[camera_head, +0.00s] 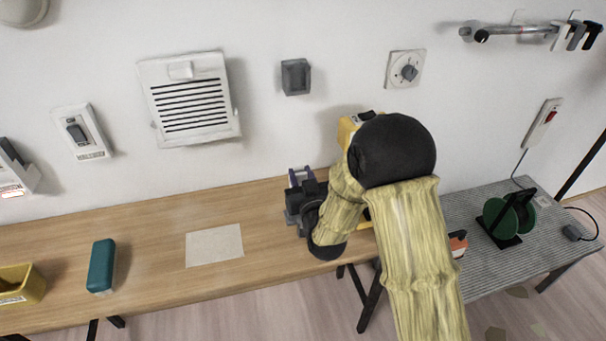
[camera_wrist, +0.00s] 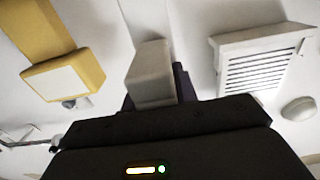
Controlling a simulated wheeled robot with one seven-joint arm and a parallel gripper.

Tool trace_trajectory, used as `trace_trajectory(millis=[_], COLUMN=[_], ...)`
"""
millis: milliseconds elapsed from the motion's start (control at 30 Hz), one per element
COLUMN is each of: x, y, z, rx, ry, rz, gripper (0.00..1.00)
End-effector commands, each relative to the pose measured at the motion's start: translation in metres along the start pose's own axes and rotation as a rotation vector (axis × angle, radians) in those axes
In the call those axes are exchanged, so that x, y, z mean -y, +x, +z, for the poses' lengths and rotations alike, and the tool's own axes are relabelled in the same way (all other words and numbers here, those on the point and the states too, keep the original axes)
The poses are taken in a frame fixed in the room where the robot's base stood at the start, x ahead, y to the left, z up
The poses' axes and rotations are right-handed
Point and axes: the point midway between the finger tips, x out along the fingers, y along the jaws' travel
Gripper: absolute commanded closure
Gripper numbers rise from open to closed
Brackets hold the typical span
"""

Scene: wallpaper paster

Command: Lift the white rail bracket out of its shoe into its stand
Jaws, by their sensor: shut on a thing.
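My gripper (camera_head: 301,178) is low over the wooden bench, with its two purple fingers pointing toward the wall. In the wrist view a pale, off-white block stands between the fingers (camera_wrist: 155,88). It looks to be the white rail bracket (camera_wrist: 151,70), and my gripper is shut on it. In the head view the bracket can hardly be made out between the fingers. I cannot tell the shoe or the stand for certain. A yellow piece (camera_head: 347,130) shows on the wall side, partly behind my arm, and a yellow body with a white face (camera_wrist: 62,82) shows in the wrist view.
The wooden bench (camera_head: 150,225) carries a pale sheet (camera_head: 214,245), a teal box (camera_head: 102,266) and a yellow bin (camera_head: 22,284). A vent (camera_head: 188,98), grey box (camera_head: 295,77), dial (camera_head: 405,70) and rail (camera_head: 510,32) are on the wall. A green reel (camera_head: 508,217) stands on the grey table.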

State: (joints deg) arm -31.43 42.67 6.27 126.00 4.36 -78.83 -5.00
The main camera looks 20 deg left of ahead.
Motion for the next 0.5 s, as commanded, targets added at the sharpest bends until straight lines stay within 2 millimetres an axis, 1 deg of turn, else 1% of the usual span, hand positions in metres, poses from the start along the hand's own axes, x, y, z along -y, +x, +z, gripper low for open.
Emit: trace_trajectory(millis=[200,500], x=[-0.001,-0.002], y=[-0.001,-0.001], z=[-0.001,0.024], rx=[-0.004,-0.003], ry=[-0.003,-0.003], rz=[0.001,0.003], gripper=[1.00,1.00])
